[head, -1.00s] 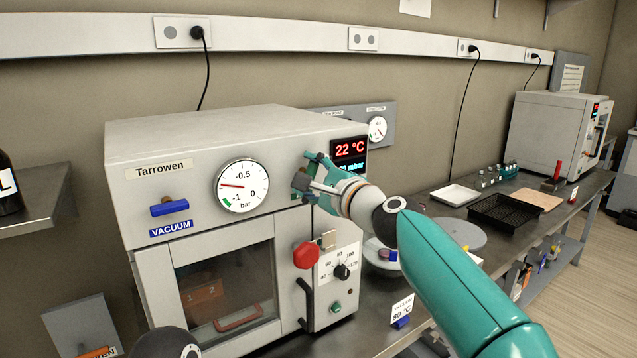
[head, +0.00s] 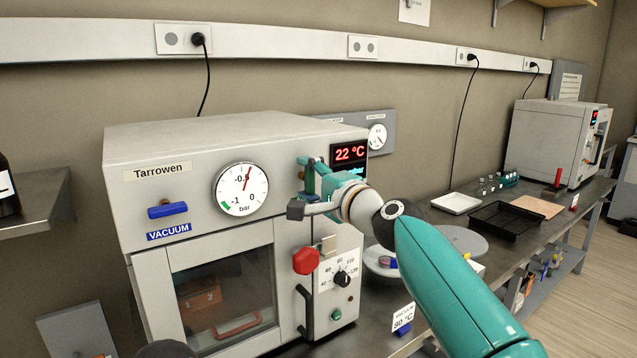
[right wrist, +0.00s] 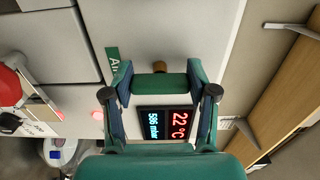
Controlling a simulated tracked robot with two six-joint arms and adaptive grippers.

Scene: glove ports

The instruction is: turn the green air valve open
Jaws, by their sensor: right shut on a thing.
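The green air valve handle (right wrist: 160,83) sits between my right fingers in the right wrist view, with its brass stem (right wrist: 160,66) showing beyond it. My right gripper (right wrist: 160,97) is shut on the handle. In the head view my right gripper (head: 303,186) is at the oven's upper front, left of the red display (head: 349,152), and largely hides the valve. Its fingers stand one above the other there. The dial gauge (head: 241,189) has its red needle pointing up, slightly right, near -0.5. My left gripper is not in view.
The blue vacuum handle (head: 167,210) lies horizontal on the oven (head: 200,140). A red knob (head: 306,260) and black door handle (head: 304,312) are below my right gripper.

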